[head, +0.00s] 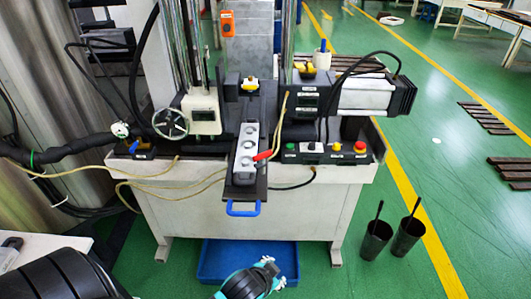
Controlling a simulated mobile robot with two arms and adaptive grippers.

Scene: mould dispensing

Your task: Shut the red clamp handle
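The red clamp handle (264,156) is at the right side of a grey mould block (246,147) in the middle of the machine. It sticks out sideways past the block's right edge, slanting a little up to the right. How its clamp engages is too small to tell. The block sits on a dark plate (243,190) with a blue pull handle (243,208) at its front. A teal and black part of my arm (246,284) shows at the bottom middle, well below and apart from the handle.
A control box (325,152) with a red button (360,147) stands right of the mould. Yellow hoses (190,178) and a dark cable run across the bench front. A blue bin (222,262) lies below, and two black buckets (392,239) stand on the floor at right.

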